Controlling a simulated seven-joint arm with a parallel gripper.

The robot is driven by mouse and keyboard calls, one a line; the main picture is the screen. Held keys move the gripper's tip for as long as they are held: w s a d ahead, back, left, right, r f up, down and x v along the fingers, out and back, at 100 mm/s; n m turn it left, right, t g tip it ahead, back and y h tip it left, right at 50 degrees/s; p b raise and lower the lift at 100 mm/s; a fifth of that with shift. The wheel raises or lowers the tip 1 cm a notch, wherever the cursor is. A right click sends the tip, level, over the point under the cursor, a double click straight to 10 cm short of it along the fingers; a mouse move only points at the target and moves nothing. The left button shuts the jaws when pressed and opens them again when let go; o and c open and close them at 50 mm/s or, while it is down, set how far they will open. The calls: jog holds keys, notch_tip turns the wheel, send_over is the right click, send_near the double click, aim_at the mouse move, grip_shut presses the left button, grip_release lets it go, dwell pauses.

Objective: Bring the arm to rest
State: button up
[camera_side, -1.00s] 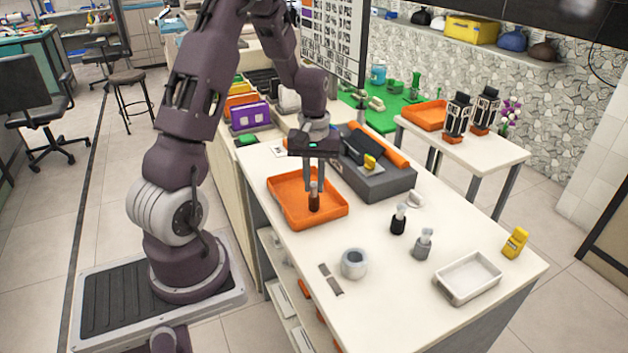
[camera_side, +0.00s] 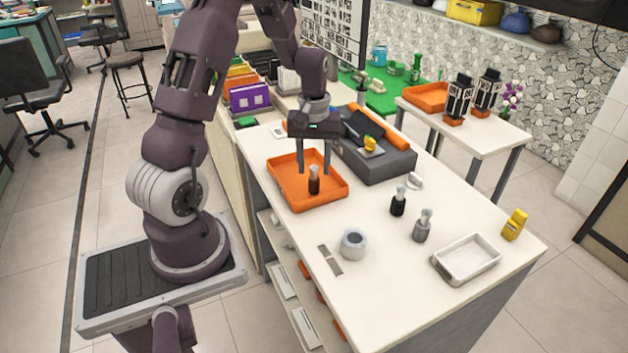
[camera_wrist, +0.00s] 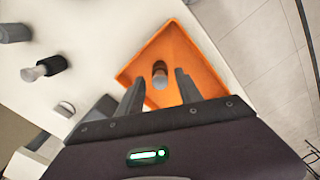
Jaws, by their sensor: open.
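My gripper (camera_side: 314,162) is open and empty above the orange tray (camera_side: 328,198) on the white counter. A small dark bottle with a light top (camera_side: 314,182) stands in the tray, below and apart from my fingertips. In the wrist view my two fingers (camera_wrist: 158,88) point toward the tray (camera_wrist: 182,45), and the bottle (camera_wrist: 160,80) shows between and beyond them.
A grey machine (camera_side: 385,162) with a yellow item on it stands behind the tray. A black bottle (camera_side: 398,204), a grey bottle (camera_side: 422,228), a tape roll (camera_side: 354,243), a white tray (camera_side: 438,262) and a yellow item (camera_side: 515,225) stand on the counter.

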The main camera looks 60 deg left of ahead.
jog(key=s+d+r+m+t, duration=0.1)
jog(key=d+r+m, duration=0.1)
jog(key=d+r, duration=0.45)
jog(key=s+d+r+m+t, duration=0.1)
jog(key=d+r+m, duration=0.15)
jog(key=r, duration=0.65)
jog(key=s+d+r+m+t, duration=0.3)
jog(key=s+d+m, duration=0.4)
jog(key=s+d, duration=0.5)
jog(key=shift+s+d+r+t, duration=0.3)
jog(key=shift+s+d+r, duration=0.05)
jog(key=shift+s+r, duration=0.55)
